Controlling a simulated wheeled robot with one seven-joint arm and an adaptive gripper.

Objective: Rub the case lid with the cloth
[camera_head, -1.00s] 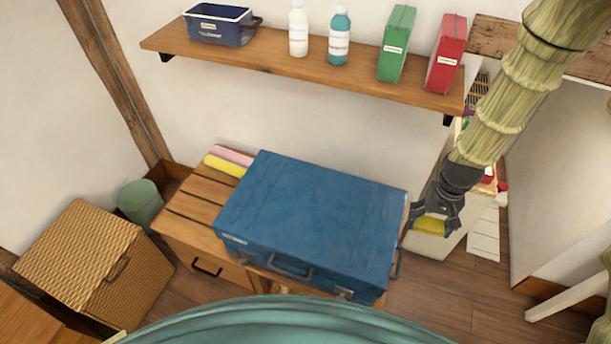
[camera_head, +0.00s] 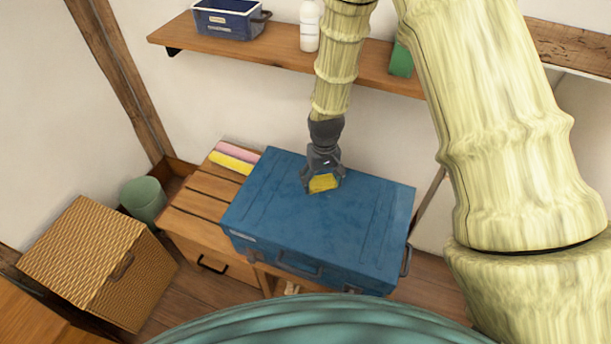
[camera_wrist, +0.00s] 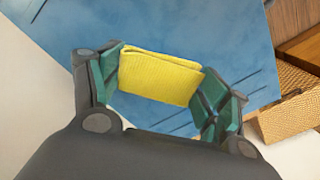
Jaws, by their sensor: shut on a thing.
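The blue case (camera_head: 358,232) lies flat on a wooden bench, its lid closed and facing up. My gripper (camera_head: 322,180) is over the back middle part of the lid, pointing down. It is shut on a folded yellow cloth (camera_head: 323,184). In the wrist view the cloth (camera_wrist: 160,77) sits between the green finger pads, with the blue lid (camera_wrist: 205,35) behind it. The cloth is at or just above the lid; I cannot tell whether it touches.
Pink and yellow rolled cloths (camera_head: 233,159) lie on the slatted bench (camera_head: 195,200) left of the case. A wicker basket (camera_head: 85,262) and a green bin (camera_head: 143,198) stand further left. A wall shelf (camera_head: 270,60) above holds a blue caddy (camera_head: 229,20) and a white bottle (camera_head: 309,27).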

